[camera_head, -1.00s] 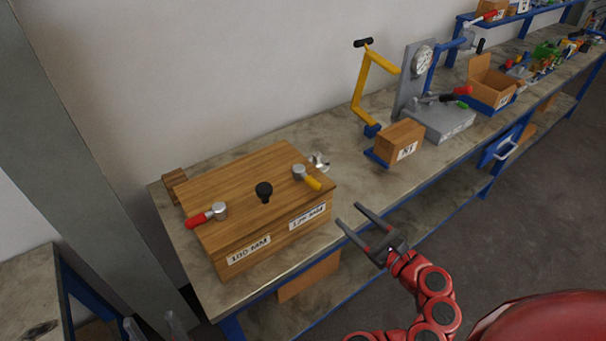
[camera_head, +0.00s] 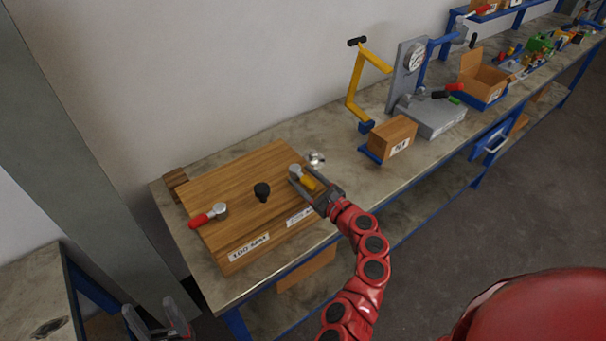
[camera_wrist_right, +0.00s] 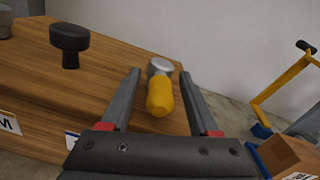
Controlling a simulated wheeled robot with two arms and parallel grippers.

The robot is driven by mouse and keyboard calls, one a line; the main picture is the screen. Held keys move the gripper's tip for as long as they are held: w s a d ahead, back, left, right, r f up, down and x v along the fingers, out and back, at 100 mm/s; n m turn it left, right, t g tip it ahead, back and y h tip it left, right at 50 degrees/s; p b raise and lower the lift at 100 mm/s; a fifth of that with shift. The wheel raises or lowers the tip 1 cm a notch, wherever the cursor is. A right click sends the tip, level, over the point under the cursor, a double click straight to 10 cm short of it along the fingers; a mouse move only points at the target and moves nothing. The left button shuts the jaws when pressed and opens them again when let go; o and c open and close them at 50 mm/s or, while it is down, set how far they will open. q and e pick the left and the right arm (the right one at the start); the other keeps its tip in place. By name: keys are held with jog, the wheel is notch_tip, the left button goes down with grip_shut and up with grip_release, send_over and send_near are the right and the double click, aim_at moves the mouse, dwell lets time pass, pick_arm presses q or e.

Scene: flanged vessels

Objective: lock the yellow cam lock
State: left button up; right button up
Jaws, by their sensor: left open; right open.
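The yellow cam lock (camera_head: 308,182) sits on the right end of the wooden box lid. Its silver hub (camera_head: 296,171) is at the back and its yellow handle points toward my right gripper. In the right wrist view the yellow handle (camera_wrist_right: 160,98) lies between the two fingers. My right gripper (camera_head: 312,184) is open around the handle, one finger on each side with gaps visible. It also shows in the right wrist view (camera_wrist_right: 158,95). My left gripper (camera_head: 160,318) is open and empty at the bottom left, below the bench edge.
A red-handled cam lock (camera_head: 209,215) and a black knob (camera_head: 262,191) sit on the wooden box (camera_head: 235,185). A small metal part (camera_head: 316,158) lies behind the box.

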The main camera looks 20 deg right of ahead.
jog(key=shift+w+a, duration=0.1)
jog(key=shift+w, duration=0.2)
grip_shut()
dwell(1.4)
